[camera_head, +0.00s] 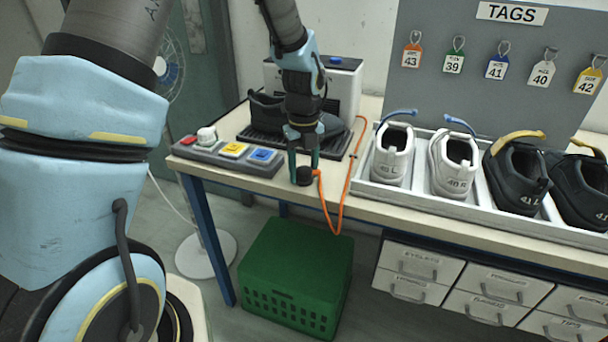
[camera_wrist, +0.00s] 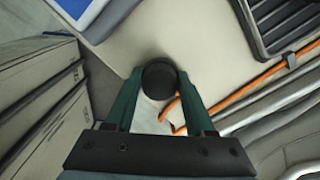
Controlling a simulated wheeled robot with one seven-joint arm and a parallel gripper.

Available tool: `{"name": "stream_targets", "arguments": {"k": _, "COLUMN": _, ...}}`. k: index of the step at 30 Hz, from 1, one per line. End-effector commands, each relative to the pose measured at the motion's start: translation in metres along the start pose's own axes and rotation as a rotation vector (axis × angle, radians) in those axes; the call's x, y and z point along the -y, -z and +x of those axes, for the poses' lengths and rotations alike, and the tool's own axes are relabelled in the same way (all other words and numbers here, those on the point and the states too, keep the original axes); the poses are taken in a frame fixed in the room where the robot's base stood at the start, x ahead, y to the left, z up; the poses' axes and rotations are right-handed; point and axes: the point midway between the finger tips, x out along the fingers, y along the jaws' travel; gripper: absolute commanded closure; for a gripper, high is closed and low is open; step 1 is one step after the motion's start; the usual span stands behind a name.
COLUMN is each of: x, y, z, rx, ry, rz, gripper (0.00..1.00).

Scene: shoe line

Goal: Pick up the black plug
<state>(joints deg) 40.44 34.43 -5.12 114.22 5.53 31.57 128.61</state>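The black plug (camera_head: 304,176) is a short dark cylinder at the front edge of the workbench, left of the shoe tray. Its orange cable runs off to the right. My gripper (camera_head: 304,167) points down with its two dark green fingers on either side of the plug. In the wrist view, the plug (camera_wrist: 159,80) sits between the fingertips (camera_wrist: 160,76), which appear to touch its sides. The gripper looks shut on it. Whether the plug's underside rests on the bench is hard to tell.
A button panel (camera_head: 226,154) lies to the left, and a black shoe (camera_head: 265,110) stands on a dark grate behind. The orange cable (camera_head: 343,190) loops over the bench edge. The white tray (camera_head: 367,188) of shoes is right. A green crate (camera_head: 298,265) stands below.

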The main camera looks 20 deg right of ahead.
Motion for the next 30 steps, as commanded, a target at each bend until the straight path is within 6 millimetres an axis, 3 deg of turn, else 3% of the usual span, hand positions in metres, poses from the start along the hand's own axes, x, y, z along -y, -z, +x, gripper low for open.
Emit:
{"name": "stream_targets", "arguments": {"k": 2, "x": 0.000, "y": 0.000, "z": 0.000, "rx": 0.000, "ry": 0.000, "rz": 0.000, "gripper": 0.58}}
{"name": "stream_targets", "arguments": {"k": 13, "x": 0.000, "y": 0.000, "z": 0.000, "rx": 0.000, "ry": 0.000, "rz": 0.000, "gripper": 1.00}}
{"name": "stream_targets", "arguments": {"k": 23, "x": 0.001, "y": -0.001, "z": -0.005, "rx": 0.002, "ry": 0.002, "rz": 0.000, "gripper": 1.00}}
{"name": "stream_targets", "arguments": {"k": 30, "x": 0.001, "y": -0.002, "z": -0.045, "rx": 0.005, "ry": 0.005, "rz": 0.000, "gripper": 1.00}}
